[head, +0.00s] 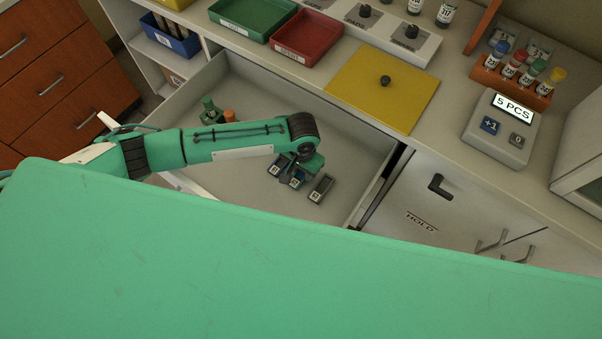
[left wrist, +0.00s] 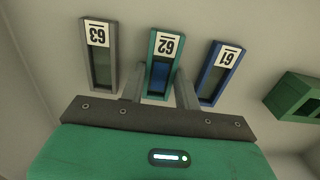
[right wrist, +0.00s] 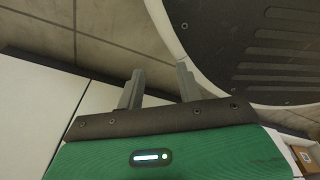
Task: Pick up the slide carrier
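Three slide carriers lie in the open drawer. In the left wrist view they are a grey one marked 63 (left wrist: 99,62), a green one marked 62 (left wrist: 163,46) and a blue one marked 61 (left wrist: 222,68). The grey one also shows in the head view (head: 321,188). My left gripper (left wrist: 159,92) is open, with its fingers on either side of the near end of the green carrier; I cannot tell whether they touch it. In the head view my left gripper (head: 305,168) partly hides the carriers. My right gripper (right wrist: 160,88) is open and empty.
The drawer (head: 240,175) also holds a green object (head: 209,107) and an orange one (head: 229,116) at its far left. A yellow lid (head: 383,88), a red tray (head: 307,38) and a green tray (head: 252,16) sit on the counter. A counter box (head: 502,127) reads "5 PCS".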

